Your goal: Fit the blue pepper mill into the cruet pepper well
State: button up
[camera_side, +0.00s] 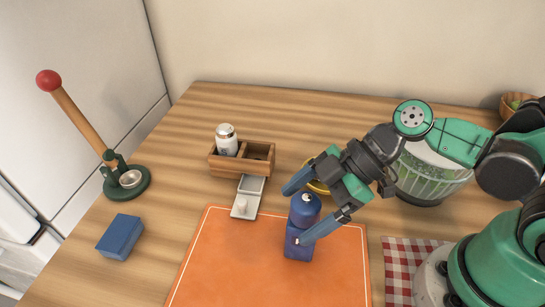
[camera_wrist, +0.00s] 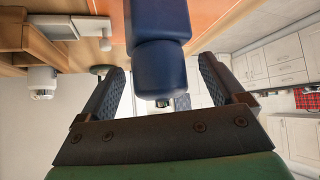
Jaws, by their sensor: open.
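The blue pepper mill (camera_side: 300,241) stands upright on the orange mat (camera_side: 230,262), with a round head and a small pale knob on top. My gripper (camera_side: 302,214) is open, with one finger on each side of the mill's head. In the wrist view the mill (camera_wrist: 158,42) lies between the spread fingers (camera_wrist: 165,92), and I see gaps beside it. The wooden cruet (camera_side: 242,167) stands behind and to the left. Its left well holds a white shaker with a metal top (camera_side: 227,140); its right well (camera_side: 258,152) looks empty and dark.
A blue block (camera_side: 120,237) and a green-based press with a red ball (camera_side: 124,182) are at left. A salad spinner (camera_side: 430,178) and checked cloth (camera_side: 402,262) are at right. A yellow ring-like item (camera_side: 318,187) is partly hidden behind my gripper.

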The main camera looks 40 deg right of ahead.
jog(key=shift+x, duration=0.95)
grip_shut()
